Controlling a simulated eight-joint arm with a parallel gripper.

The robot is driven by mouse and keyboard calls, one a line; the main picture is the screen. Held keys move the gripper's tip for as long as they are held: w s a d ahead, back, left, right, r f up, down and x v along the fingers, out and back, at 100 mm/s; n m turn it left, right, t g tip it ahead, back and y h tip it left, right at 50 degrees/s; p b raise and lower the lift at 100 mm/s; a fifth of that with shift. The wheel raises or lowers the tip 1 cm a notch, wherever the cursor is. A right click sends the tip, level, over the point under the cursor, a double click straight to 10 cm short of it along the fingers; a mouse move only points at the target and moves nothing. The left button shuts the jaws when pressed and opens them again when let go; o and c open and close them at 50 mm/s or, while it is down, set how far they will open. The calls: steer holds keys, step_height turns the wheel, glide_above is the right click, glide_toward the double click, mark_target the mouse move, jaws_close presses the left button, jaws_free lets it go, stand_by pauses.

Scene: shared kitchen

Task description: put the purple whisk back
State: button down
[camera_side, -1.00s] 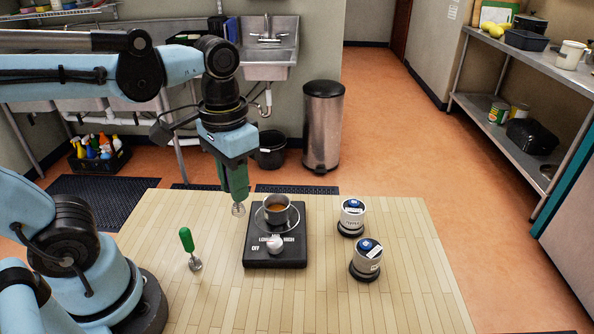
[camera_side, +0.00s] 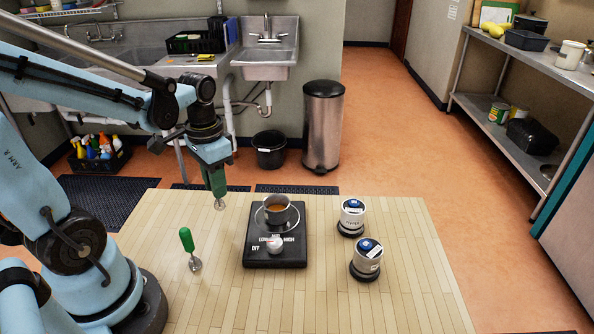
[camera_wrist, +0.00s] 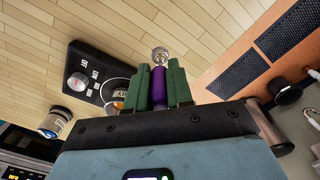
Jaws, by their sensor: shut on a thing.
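My gripper (camera_side: 217,184) is shut on the purple whisk, whose purple handle (camera_wrist: 158,86) shows between the green fingers in the wrist view. The whisk's metal head (camera_side: 219,202) points down below the fingertips, above the far left part of the wooden table (camera_side: 330,300). Its handle is hidden by the fingers in the side view.
A black hotplate (camera_side: 275,255) with a dial carries a small metal pot (camera_side: 277,221) of brown liquid.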

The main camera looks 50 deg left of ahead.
mark_target(219, 202)
steer(key=shift+f, duration=1.95)
steer(key=c, duration=1)
jaws_free()
steer(key=shift+f, duration=0.1)
step_height(219, 202, up, 12)
steer(key=shift+r, duration=0.1)
steer(key=w+d+f+t, duration=0.2)
steer(key=w+d+t, duration=0.1)
steer(key=d+t, duration=0.4)
steer(key=shift+w+d+f, duration=0.15)
steer(key=shift+w+d, duration=0.05)
steer(key=shift+d, duration=0.75)
